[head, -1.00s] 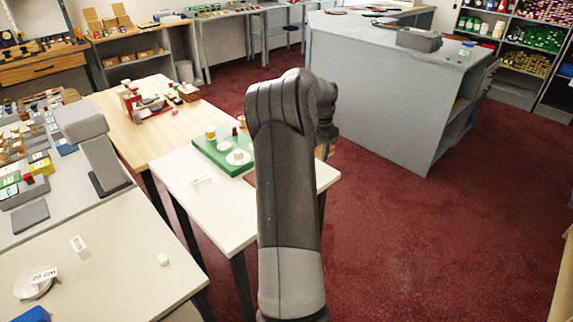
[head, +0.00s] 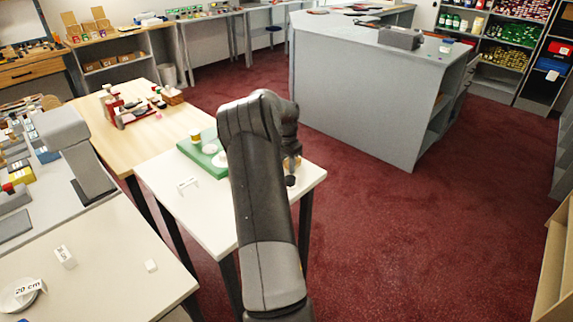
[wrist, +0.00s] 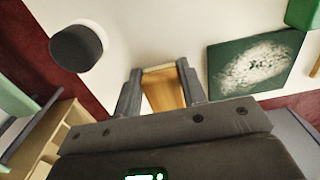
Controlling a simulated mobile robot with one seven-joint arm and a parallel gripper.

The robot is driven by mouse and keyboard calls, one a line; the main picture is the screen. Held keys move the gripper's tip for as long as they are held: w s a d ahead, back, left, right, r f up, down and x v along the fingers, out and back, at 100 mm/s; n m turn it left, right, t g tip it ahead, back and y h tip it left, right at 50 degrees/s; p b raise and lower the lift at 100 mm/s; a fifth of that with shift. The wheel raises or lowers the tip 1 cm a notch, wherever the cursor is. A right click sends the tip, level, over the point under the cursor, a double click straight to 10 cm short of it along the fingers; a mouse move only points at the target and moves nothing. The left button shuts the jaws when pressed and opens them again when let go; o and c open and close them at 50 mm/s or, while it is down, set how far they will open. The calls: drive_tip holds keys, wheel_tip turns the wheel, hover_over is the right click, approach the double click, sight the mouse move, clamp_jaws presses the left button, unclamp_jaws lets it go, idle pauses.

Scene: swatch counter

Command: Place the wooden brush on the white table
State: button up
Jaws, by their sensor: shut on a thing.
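My gripper (wrist: 160,88) is shut on the wooden brush (wrist: 164,90), whose tan wooden body shows between the two fingers in the wrist view. A white surface (wrist: 150,30) fills the view beyond it; I cannot tell whether the brush touches it. In the head view the white table (head: 215,212) stands at the centre, and my arm crosses in front of its right part. The gripper end (head: 290,165) is over the table's right side, mostly hidden by my arm. A small orange-brown patch shows there.
A green board (head: 189,149) with small items lies at the table's back, beside a small white sign (head: 187,184). The wrist view shows a dark round object (wrist: 76,48) and a green-and-white speckled square (wrist: 258,62) near the gripper. A grey counter (head: 365,95) stands behind.

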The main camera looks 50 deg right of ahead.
sight(287, 163)
drive_tip(key=o, duration=1)
drive_tip(key=shift+f, duration=0.1)
wheel_tip(287, 163, up, 12)
drive_tip(key=s+a+r+n+t, duration=0.1)
drive_tip(key=a+r+n, duration=0.3)
drive_tip(key=a, duration=0.5)
drive_tip(key=s+a+r+n+t, duration=0.1)
drive_tip(key=s+a+r, duration=0.1)
drive_tip(key=a+r, duration=0.55)
drive_tip(key=s+a+r+n+t, duration=0.1)
drive_tip(key=a+r+n, duration=0.2)
drive_tip(key=a, duration=0.8)
drive_tip(key=s+a+f+n+t, duration=0.1)
drive_tip(key=s+a+n, duration=0.2)
drive_tip(key=s+a, duration=0.3)
drive_tip(key=s+a+n, duration=0.3)
drive_tip(key=s+a, duration=0.4)
drive_tip(key=a, duration=0.1)
drive_tip(key=s+a+f+n+t, duration=0.1)
drive_tip(key=s+a+n, duration=0.3)
drive_tip(key=s+a, duration=0.3)
drive_tip(key=shift+a+f+t, duration=0.3)
drive_tip(key=shift+a+f, duration=0.05)
drive_tip(key=shift+a, duration=0.25)
